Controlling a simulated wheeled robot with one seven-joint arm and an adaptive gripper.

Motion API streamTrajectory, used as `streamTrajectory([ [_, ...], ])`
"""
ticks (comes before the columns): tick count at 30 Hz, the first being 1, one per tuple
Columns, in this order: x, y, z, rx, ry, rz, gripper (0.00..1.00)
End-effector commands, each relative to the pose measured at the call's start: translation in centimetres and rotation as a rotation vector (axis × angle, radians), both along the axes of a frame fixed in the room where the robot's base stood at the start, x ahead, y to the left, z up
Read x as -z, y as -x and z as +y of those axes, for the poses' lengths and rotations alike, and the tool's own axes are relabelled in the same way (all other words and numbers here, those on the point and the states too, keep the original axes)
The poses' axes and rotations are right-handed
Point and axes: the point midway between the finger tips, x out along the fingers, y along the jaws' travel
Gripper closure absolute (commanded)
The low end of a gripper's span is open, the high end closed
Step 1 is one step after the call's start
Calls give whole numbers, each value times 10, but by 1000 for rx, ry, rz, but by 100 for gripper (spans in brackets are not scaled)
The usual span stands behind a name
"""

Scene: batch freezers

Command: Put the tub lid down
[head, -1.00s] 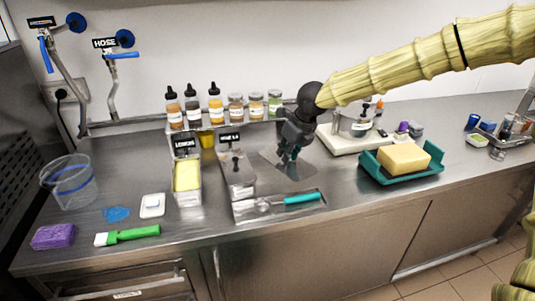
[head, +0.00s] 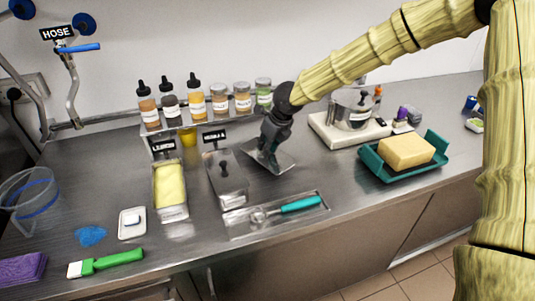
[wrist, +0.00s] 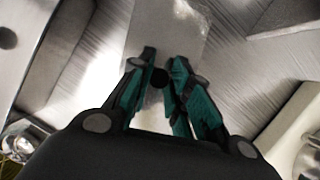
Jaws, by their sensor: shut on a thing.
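My gripper (head: 268,143) is shut on the dark knob (wrist: 160,78) of a flat metal tub lid (head: 280,160). The lid also shows in the wrist view (wrist: 168,32), below my fingers (wrist: 163,88). It is at or just above the counter, behind and right of the covered tub; I cannot tell whether it touches. The lemon tub (head: 170,188) stands open with yellow contents. The tub to its right (head: 226,180) has a metal lid with a dark knob on it.
A tray with a teal-handled scoop (head: 300,205) lies in front. A teal holder with a yellow block (head: 405,151) and a white board with a steel pot (head: 352,108) stand right. Several bottles and jars (head: 195,100) line the back shelf. Some bare counter (head: 320,170) shows near the lid.

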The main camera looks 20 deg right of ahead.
Motion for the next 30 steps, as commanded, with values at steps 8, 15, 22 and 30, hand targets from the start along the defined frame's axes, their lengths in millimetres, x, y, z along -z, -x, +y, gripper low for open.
streamTrajectory([
  [8, 24, 1, -2, 2, 2, 0, 100],
  [15, 37, 1, -3, 2, 0, -1, 100],
  [22, 39, 1, -2, 2, 0, -1, 100],
  [30, 39, 1, -2, 2, 0, -1, 59],
])
